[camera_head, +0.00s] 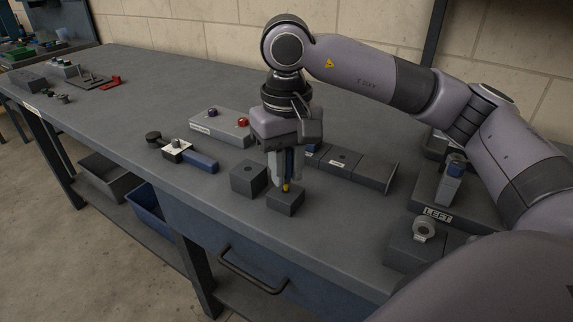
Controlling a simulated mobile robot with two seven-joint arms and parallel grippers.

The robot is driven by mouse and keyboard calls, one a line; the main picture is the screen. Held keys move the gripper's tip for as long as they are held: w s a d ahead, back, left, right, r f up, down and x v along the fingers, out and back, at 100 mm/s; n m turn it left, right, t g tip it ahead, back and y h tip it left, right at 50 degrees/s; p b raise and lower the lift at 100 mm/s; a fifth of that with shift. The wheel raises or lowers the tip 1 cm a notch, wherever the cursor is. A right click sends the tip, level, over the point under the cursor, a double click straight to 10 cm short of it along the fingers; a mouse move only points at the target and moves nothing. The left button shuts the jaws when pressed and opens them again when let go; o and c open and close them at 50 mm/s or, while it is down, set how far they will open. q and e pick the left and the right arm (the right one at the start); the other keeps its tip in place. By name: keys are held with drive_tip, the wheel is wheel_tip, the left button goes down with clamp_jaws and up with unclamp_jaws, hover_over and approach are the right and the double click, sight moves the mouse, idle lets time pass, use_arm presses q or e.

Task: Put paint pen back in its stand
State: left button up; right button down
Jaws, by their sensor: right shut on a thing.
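My right gripper (284,182) points straight down at the middle of the bench, with its fingers close together. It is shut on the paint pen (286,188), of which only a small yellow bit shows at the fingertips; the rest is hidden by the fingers. The yellow bit is right at the top of a small dark grey block (285,204), which looks like the pen's stand. I cannot tell whether the pen is inside the block or just above it. My left gripper is not in view.
A similar grey block with a hole (248,178) stands just left. Behind are a grey box with a red button (220,127) and a long low dark fixture (360,168). A blue-handled tool (190,156) lies left. A fixture labelled LEFT (437,214) stands right.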

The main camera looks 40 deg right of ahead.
sight(287, 150)
drive_tip(key=shift+f+b, duration=0.75)
drive_tip(key=shift+f, duration=0.2)
drive_tip(key=c, duration=0.9)
unclamp_jaws()
drive_tip(key=shift+r, duration=0.6)
wheel_tip(287, 150, up, 5)
drive_tip(key=shift+r+p, duration=0.2)
drive_tip(key=shift+p, duration=0.4)
drive_tip(key=shift+r, duration=0.35)
